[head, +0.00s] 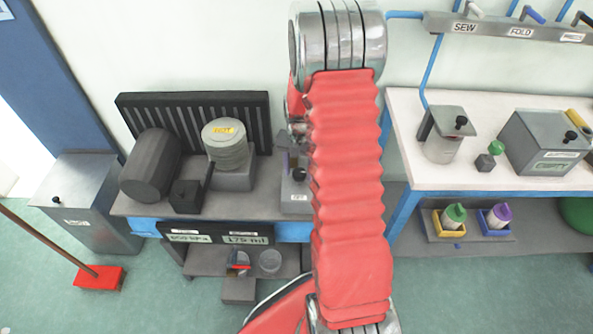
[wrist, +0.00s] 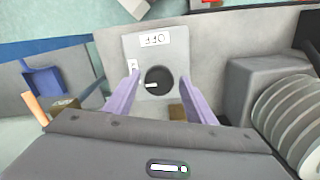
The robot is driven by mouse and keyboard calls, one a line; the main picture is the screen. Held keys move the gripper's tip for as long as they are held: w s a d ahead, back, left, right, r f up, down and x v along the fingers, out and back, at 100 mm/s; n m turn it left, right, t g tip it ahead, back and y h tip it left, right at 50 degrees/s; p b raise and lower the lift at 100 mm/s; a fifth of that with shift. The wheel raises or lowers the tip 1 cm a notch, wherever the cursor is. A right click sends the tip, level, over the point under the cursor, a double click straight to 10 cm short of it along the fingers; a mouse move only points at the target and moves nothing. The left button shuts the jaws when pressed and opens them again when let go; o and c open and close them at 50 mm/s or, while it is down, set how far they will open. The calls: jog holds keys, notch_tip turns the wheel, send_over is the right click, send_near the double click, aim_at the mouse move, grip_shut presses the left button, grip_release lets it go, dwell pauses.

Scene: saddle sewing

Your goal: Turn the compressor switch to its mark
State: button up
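The compressor switch is a round black knob (wrist: 158,80) on a grey plate (wrist: 142,50) in the wrist view. A short white line on the knob points to the left in that view. An upside-down OFF label (wrist: 155,39) is above the knob, and a smaller label (wrist: 133,67) is at its upper left, its text unreadable. My gripper (wrist: 160,82) is open, with one lilac finger on each side of the knob. Gaps show between fingers and knob; I cannot tell their depth. In the head view my red arm hides most of the switch plate (head: 295,207) and the gripper.
A ribbed canister (wrist: 290,115) stands right of the switch in the wrist view. In the head view, the bench carries a dark cylinder (head: 151,165) and a yellow-labelled canister (head: 226,145). A white table (head: 415,110) with grey boxes is on the right.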

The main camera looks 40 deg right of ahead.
aim_at(299, 172)
jog(key=shift+o, duration=0.3)
jog(key=shift+w+d, duration=0.1)
jog(key=shift+r, duration=0.1)
jog(key=shift+r, duration=0.15)
notch_tip(299, 172, up, 13)
jog(key=shift+r, duration=0.15)
jog(key=shift+n, duration=0.3)
dwell(0.5)
jog(key=s+a+r+n+t, duration=0.2)
jog(key=s+a+r+n, duration=0.3)
jog(key=s+a+r, duration=0.3)
jog(key=s+a+r+n+t, duration=0.3)
jog(key=s+a+r, duration=0.6)
jog(key=a, duration=0.7)
jog(key=shift+s+a+r+n+t, duration=0.25)
jog(key=shift+s+n, duration=0.35)
jog(key=shift+n, duration=0.4)
